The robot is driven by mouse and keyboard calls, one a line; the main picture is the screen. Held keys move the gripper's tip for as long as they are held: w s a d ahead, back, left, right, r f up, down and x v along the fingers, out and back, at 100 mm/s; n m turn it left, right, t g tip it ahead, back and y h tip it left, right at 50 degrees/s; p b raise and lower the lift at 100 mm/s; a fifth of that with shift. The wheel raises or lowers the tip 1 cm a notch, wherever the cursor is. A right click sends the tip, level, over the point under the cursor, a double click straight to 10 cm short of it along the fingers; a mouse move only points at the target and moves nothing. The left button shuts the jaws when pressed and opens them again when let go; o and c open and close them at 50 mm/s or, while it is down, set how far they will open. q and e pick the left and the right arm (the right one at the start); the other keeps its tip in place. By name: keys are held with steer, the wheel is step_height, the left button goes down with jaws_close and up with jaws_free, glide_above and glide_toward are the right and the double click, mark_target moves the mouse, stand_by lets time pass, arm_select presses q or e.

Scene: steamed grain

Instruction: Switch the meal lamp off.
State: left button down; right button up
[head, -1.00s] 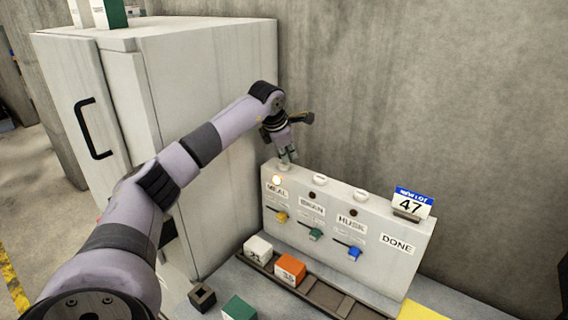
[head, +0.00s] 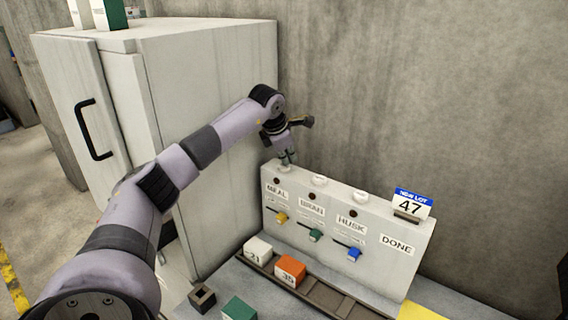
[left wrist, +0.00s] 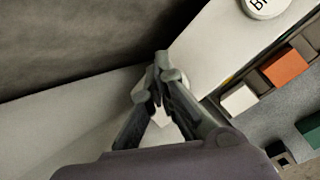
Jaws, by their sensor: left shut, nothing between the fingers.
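The control panel (head: 370,235) stands against the wall, with MEAL, BRAN and HUSK columns. The meal lamp (head: 277,181) above the MEAL label is dark, like the bran lamp (head: 312,195) and the husk lamp (head: 354,213). A white round button (head: 283,168) sits on the panel's top edge above MEAL. My left gripper (head: 287,162) points down right at that button, its fingers shut and empty; I cannot tell whether they touch it. In the left wrist view the shut fingertips (left wrist: 162,58) partly hide the button below. My right gripper is not in view.
A tall white cabinet (head: 210,120) stands left of the panel. On the counter, a rail (head: 325,296) holds a white block (head: 257,247) and an orange block (head: 290,269). A green block (head: 239,309) lies in front. A NEW LOT 47 sign (head: 413,204) stands on the panel's right end.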

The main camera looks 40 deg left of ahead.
arm_select(q)
steer(key=shift+r, duration=0.2)
steer(key=shift+a+r, duration=0.1)
step_height(320, 180, up, 6)
steer(key=p, duration=0.5)
steer(key=shift+p, duration=0.3)
stand_by(1.3)
